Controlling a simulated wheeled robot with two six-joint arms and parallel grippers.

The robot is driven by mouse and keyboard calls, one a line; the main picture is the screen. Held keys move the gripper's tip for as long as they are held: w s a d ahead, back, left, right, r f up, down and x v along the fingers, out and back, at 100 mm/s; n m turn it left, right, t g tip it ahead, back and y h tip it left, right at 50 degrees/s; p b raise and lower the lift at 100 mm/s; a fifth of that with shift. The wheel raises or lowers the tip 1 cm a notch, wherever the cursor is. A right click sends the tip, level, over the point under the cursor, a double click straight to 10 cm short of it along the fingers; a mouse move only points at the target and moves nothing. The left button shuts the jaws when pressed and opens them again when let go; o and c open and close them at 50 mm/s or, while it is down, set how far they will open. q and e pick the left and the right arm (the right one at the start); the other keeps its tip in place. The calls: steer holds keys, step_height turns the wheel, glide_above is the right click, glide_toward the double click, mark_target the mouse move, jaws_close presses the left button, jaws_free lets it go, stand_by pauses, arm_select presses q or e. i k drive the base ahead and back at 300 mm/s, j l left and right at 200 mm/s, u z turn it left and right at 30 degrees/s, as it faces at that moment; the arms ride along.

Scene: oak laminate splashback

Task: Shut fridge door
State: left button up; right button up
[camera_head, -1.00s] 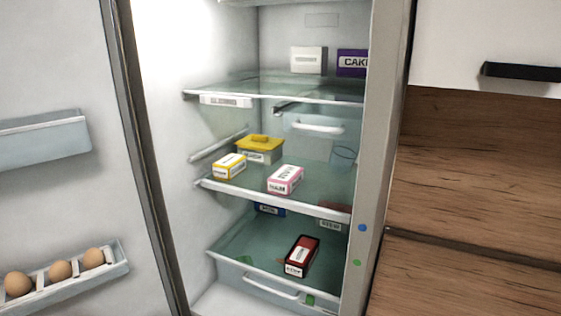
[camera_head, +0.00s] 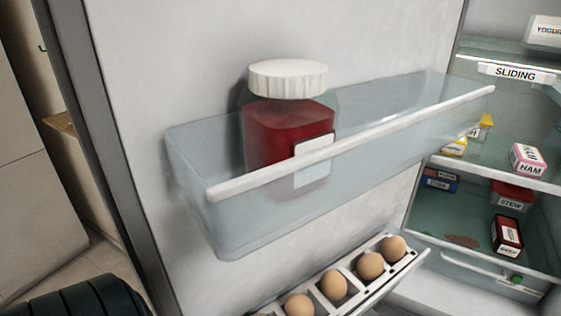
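The fridge door (camera_head: 180,60) stands wide open and its inner face fills the left and middle of the head view. Its outer edge runs down the left side of the panel. A clear door shelf (camera_head: 225,225) on it holds a jar (camera_head: 285,130) of red contents with a white lid. Below is an egg rack (camera_head: 395,275) with several brown eggs. The open fridge interior (camera_head: 430,215) shows at the right. Neither gripper shows. A dark ribbed part, probably mine, is at the bottom left, short of the door's edge.
Inside the fridge, a ham box (camera_head: 528,160), a stew tub (camera_head: 512,195) and a yogurt box (camera_head: 545,30) sit on shelves. Left of the door are a light cabinet or wall panel (camera_head: 35,200) and a strip of tiled floor (camera_head: 75,265).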

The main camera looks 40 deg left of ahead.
mark_target(151, 90)
steer(key=k+j+z, duration=0.1)
steer(key=j, duration=0.25)
steer(key=j+z, duration=0.1)
steer(key=j, duration=0.25)
steer(key=k+j+z, duration=0.1)
steer(key=j, duration=0.25)
steer(key=k+j+z, duration=0.1)
steer(key=j, duration=0.25)
steer(key=k+j+z, duration=0.1)
steer(key=k+j, duration=0.1)
steer(key=j, duration=0.1)
